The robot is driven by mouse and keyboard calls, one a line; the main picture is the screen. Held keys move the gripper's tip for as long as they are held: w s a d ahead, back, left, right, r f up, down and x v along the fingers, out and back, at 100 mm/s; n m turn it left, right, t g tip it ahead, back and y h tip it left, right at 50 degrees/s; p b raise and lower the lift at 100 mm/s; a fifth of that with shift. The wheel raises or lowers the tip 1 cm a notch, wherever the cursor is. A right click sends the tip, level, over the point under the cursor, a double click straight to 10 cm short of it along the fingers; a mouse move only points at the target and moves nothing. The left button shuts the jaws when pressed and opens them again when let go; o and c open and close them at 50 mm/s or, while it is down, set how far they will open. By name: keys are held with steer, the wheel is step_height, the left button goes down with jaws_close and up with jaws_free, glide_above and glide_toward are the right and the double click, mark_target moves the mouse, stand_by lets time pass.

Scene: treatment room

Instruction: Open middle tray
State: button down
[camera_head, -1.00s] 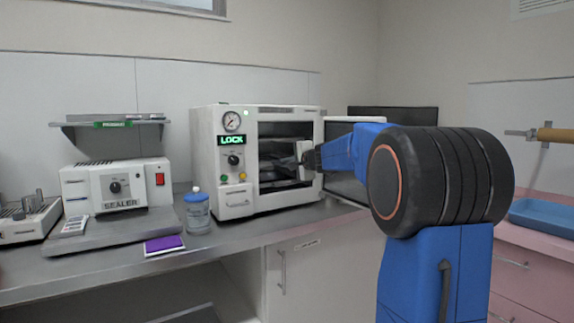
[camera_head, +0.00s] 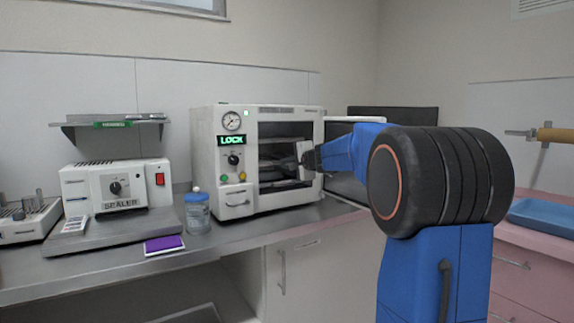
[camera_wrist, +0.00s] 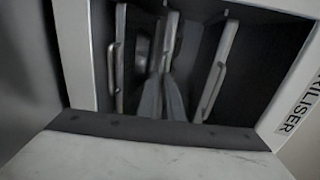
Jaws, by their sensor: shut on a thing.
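The white steriliser (camera_head: 237,205) stands on the counter with its door (camera_head: 345,178) swung open to the right. Its dark chamber holds several pale trays. The wrist view is turned, so the trays look upright: one tray (camera_wrist: 119,60) at left, the middle tray (camera_wrist: 171,40), and one tray (camera_wrist: 217,72) at right, with bar handles on their fronts. My gripper (camera_wrist: 162,92) is at the chamber opening, its fingers shut on the middle tray's handle, which they mostly hide. In the head view my gripper (camera_head: 308,158) is side-on at the opening and hides part of the trays.
A blue-lidded jar (camera_head: 197,213) stands left of the steriliser, by a purple pad (camera_head: 163,244). A sealer (camera_head: 118,187) is farther left. The open door stands close to my arm. A blue tray (camera_head: 542,215) lies on the pink cabinet at right.

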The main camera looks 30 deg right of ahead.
steer(key=shift+s, duration=0.1)
steer(key=f+v, duration=0.2)
steer(key=v, duration=1)
steer(key=s+a+f+v, duration=0.1)
steer(key=f+v, duration=0.2)
steer(key=v, duration=1)
steer(key=shift+s+d, duration=0.3)
steer(key=shift+d, duration=0.2)
steer(key=shift+f, duration=0.15)
steer(key=c, duration=1.9)
jaws_free()
steer(key=shift+v, duration=8.7)
